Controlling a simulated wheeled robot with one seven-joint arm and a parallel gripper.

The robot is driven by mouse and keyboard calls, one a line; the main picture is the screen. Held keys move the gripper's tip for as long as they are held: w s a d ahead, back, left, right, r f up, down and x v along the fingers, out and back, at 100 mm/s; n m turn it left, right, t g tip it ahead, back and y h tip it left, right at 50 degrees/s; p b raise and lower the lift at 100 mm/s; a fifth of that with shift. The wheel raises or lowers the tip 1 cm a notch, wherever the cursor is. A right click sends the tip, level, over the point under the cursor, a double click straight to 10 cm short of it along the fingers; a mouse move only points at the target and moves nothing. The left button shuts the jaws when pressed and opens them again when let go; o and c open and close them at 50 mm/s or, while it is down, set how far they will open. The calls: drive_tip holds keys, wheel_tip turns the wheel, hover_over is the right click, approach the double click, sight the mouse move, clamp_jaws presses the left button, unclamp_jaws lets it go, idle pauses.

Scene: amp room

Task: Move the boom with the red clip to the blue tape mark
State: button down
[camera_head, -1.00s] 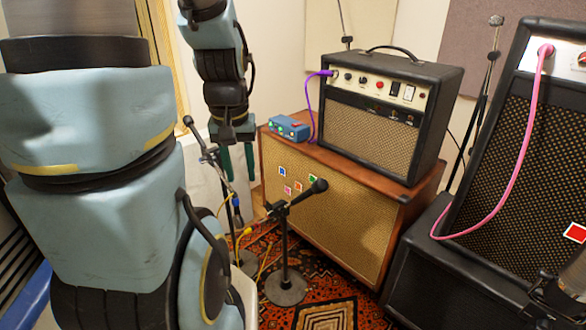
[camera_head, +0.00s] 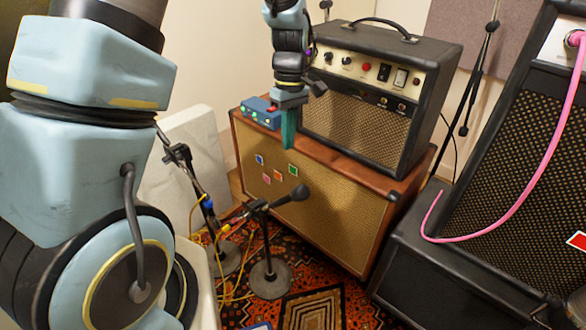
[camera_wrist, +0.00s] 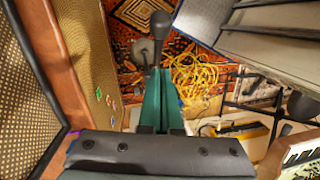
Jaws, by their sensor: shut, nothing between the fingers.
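The near boom (camera_head: 252,209) carries a dark microphone (camera_head: 292,195) at its right end, in front of the tan cabinet. The blue tape mark (camera_head: 259,160) is on the cabinet's cloth front, upper left of other coloured marks. My gripper (camera_head: 289,144) is shut and empty, pointing down near the cabinet's top front edge, apart from the booms. In the wrist view its fingers (camera_wrist: 160,85) partly overlap the near microphone stand.
A black amp (camera_head: 370,90) and a blue pedal (camera_head: 261,112) sit on the cabinet (camera_head: 340,222). A large black amp (camera_head: 500,170) with a pink cable stands right. Loose yellow cables (camera_wrist: 195,75) lie on the patterned rug around the stand bases.

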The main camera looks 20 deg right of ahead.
drive_tip(key=shift+s+d+f+p, duration=0.1)
drive_tip(key=shift+s+f+p, duration=0.4)
drive_tip(key=shift+f, duration=0.85)
drive_tip(key=shift+s+f+p, duration=0.25)
drive_tip(key=shift+s+f, duration=0.55)
drive_tip(key=shift+f, duration=0.5)
drive_tip(key=shift+s+d+f+p, duration=0.1)
drive_tip(key=shift+s+f+p, duration=0.4)
drive_tip(key=shift+f, duration=0.85)
drive_tip(key=shift+s, duration=0.15)
drive_tip(key=shift+s+d+f+t+b, duration=0.3)
drive_tip(key=shift+s+f+b, duration=0.2)
drive_tip(key=shift+s, duration=0.1)
drive_tip(key=s+d+f+t+b, duration=0.1)
drive_tip(key=s+d+f+b, duration=0.2)
drive_tip(key=s+f, duration=0.2)
drive_tip(key=s+d+f+t+y+b, duration=0.1)
drive_tip(key=s+d+f+b, duration=0.2)
drive_tip(key=s+f, duration=0.3)
drive_tip(key=shift+s+f+y+b, duration=0.25)
drive_tip(key=shift+f+b, duration=0.55)
drive_tip(key=shift+f, duration=2.1)
drive_tip(key=shift+w+d, duration=0.1)
drive_tip(key=shift+w, duration=0.05)
